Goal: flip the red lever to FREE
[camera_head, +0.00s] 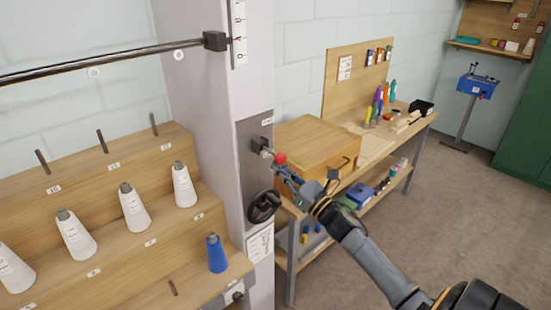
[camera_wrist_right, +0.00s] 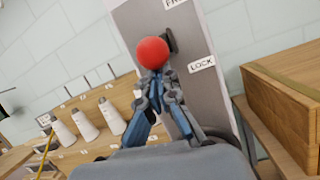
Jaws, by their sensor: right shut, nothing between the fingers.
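The red lever's round knob (camera_head: 280,158) sticks out from the grey panel (camera_head: 255,172) on the white post. In the right wrist view the red knob (camera_wrist_right: 152,53) is large, just left of its dark mount (camera_wrist_right: 170,40). A label cut off at the top edge starts with FR, and a LOCK label (camera_wrist_right: 202,64) is lower right. My right gripper (camera_wrist_right: 157,84) is shut and empty, its fingertips just below the knob; whether they touch it I cannot tell. It also shows in the head view (camera_head: 287,172). My left gripper is not in view.
A black handwheel (camera_head: 264,206) sits below the lever. A wooden box (camera_head: 312,148) on the workbench stands close to the right. Stepped wooden shelves with white cones (camera_head: 133,208) and a blue cone (camera_head: 216,254) are at left. Open floor lies at right.

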